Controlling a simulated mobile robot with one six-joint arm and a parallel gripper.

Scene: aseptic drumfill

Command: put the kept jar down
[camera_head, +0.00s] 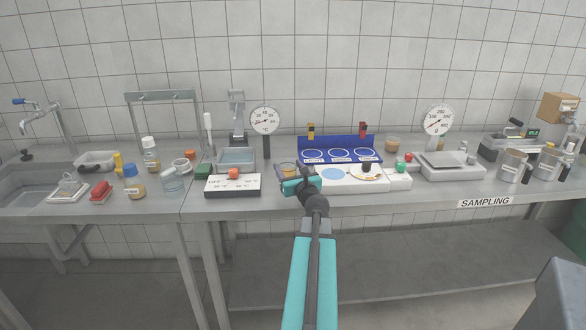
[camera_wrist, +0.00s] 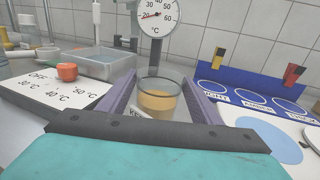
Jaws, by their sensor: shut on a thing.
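The jar (camera_wrist: 159,98) is a clear glass with an amber filling and a white label low on its side. My gripper (camera_wrist: 152,108) is shut on it, with one purple finger on each side. In the head view the jar (camera_head: 288,170) shows just beyond my gripper (camera_head: 296,184), near the front of the bench. Whether its base touches the bench is hidden by my gripper. Another similar amber jar (camera_head: 393,145) stands at the back, right of the blue rack.
A white temperature block with an orange knob (camera_head: 233,173) lies left of my gripper. A white panel with a pale blue disc (camera_head: 333,174) lies to its right. Behind are the blue rack (camera_head: 338,142) with three ringed spots and a dial thermometer (camera_head: 265,121).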

